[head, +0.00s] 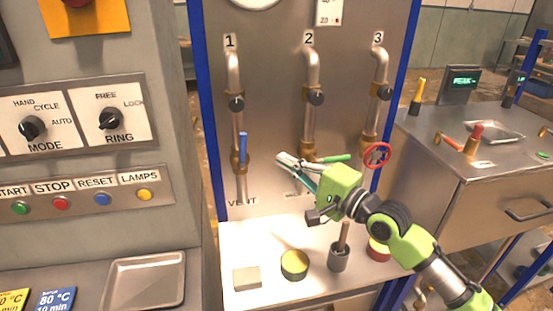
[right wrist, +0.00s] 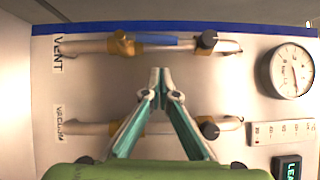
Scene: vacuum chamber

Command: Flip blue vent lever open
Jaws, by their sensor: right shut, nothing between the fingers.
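The blue vent lever (head: 243,148) is on the pipe marked 1, above the VENT label. It points straight up, in line with the pipe, from a brass valve (head: 239,163). In the right wrist view the blue lever (right wrist: 157,41) lies along the upper pipe, near the VENT label (right wrist: 60,53). My right gripper (head: 281,159) is shut and empty, to the right of the lever and apart from it. Its closed tips (right wrist: 160,72) show between the two pipes in the wrist view. My left gripper is not in view.
A green lever (head: 334,158) on pipe 2 points right, just behind my right gripper. A red handwheel (head: 377,155) is on pipe 3. The ledge below holds a grey block (head: 247,279), a yellow-topped round piece (head: 294,264) and a cup with a handle (head: 340,258).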

